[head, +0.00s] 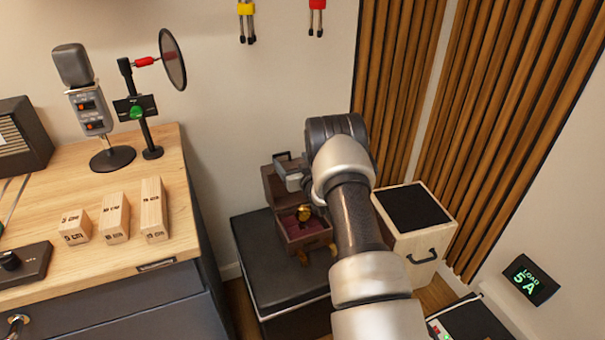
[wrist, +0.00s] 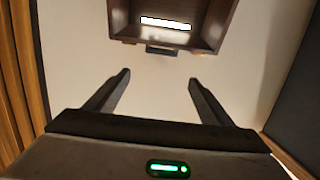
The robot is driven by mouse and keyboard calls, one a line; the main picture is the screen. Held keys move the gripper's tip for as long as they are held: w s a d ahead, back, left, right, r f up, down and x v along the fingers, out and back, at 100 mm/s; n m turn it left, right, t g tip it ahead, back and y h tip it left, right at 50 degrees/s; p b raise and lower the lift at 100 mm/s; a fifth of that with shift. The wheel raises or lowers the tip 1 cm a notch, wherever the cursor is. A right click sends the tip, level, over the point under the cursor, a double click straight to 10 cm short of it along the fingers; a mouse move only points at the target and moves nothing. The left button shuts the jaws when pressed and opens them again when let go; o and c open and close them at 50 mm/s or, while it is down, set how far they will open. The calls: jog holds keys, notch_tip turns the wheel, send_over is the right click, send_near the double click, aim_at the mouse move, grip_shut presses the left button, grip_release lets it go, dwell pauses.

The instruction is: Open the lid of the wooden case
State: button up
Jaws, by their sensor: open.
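The small dark wooden case (head: 318,243) stands on a black box in the head view. Its lid (head: 272,188) is raised about upright, and a red lining and a round gold thing (head: 304,213) show inside. In the wrist view the hollow side of the lid (wrist: 215,22) faces me at the top, with a white strip in it and a small dark catch on its edge. My gripper (wrist: 157,80) is open and empty there, its fingertips apart from the lid. In the head view my gripper (head: 289,167) is by the lid's upper part. My arm hides some of the case's right side.
The black box (head: 255,248) bears the case. A pale wooden cabinet (head: 410,245) with a dark top stands to the right. The desk (head: 110,262) at left holds a microphone and wooden blocks. Slatted panels (head: 400,80) line the back corner.

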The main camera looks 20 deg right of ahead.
jog(key=s+r+p, duration=0.2)
jog(key=s, duration=1.3)
jog(key=shift+s+d, duration=0.25)
jog(key=shift+s, duration=0.1)
jog(key=shift+r, duration=0.15)
